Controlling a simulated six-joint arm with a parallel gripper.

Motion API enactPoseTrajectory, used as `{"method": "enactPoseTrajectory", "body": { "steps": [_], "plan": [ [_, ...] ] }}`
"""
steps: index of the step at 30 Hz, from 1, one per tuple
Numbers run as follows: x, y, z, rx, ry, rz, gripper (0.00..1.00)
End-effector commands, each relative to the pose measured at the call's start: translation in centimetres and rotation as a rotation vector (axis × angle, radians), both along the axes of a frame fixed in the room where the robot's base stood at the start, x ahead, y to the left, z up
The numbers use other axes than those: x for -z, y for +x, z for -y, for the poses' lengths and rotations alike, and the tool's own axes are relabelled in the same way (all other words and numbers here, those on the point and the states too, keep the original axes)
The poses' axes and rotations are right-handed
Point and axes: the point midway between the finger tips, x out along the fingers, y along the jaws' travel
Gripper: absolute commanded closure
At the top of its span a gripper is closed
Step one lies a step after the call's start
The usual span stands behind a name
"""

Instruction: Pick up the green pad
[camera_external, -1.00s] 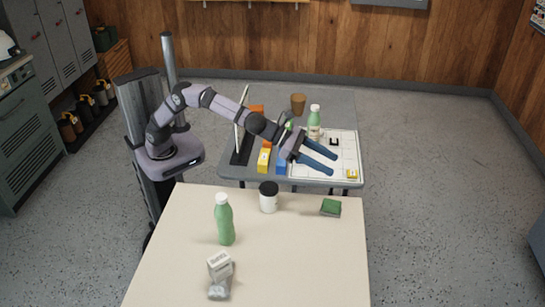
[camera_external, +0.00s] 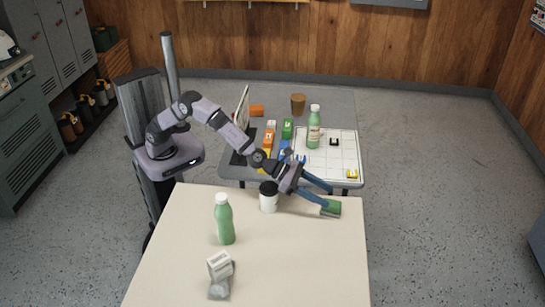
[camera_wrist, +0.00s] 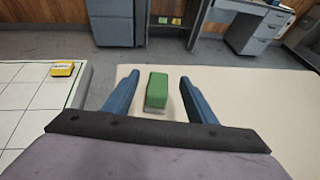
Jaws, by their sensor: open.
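The green pad (camera_wrist: 157,90) lies on the cream table, near its far right corner in the external view (camera_external: 331,208). In the wrist view it shows a green top and a greyish lower edge, and it sits between my two blue fingers. My gripper (camera_wrist: 157,88) is open, with a finger on each side of the pad and visible gaps between. In the external view my gripper (camera_external: 325,198) reaches down to the pad and partly overlaps it. I cannot tell how far the fingertips are above the tabletop.
On the cream table (camera_external: 290,270) stand a white cup with a dark lid (camera_external: 268,198), close beside my wrist, a green bottle (camera_external: 224,220) and a grey-white item (camera_external: 219,270). The grey table behind holds a white grid board (camera_external: 340,165), another green bottle (camera_external: 314,128) and coloured blocks.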

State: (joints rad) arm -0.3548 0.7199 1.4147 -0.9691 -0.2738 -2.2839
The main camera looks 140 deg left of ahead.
Motion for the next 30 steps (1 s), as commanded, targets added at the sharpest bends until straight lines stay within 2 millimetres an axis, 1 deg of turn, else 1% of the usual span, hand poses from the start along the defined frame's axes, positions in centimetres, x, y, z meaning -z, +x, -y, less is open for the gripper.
{"method": "enactPoseTrajectory", "body": {
  "steps": [1, 5, 10, 20, 30],
  "plan": [
    [0.5, 0.0, 0.0, 0.000, 0.000, -0.001, 0.48],
    [1.1, 0.0, 0.0, 0.001, 0.000, 0.002, 0.48],
    [1.2, 0.2, -0.1, 0.000, -0.001, 0.003, 0.48],
    [1.8, 1.6, -1.0, 0.001, 0.000, 0.003, 0.48],
    [2.0, 2.1, -1.4, 0.001, -0.001, 0.002, 0.48]
  ]
}}
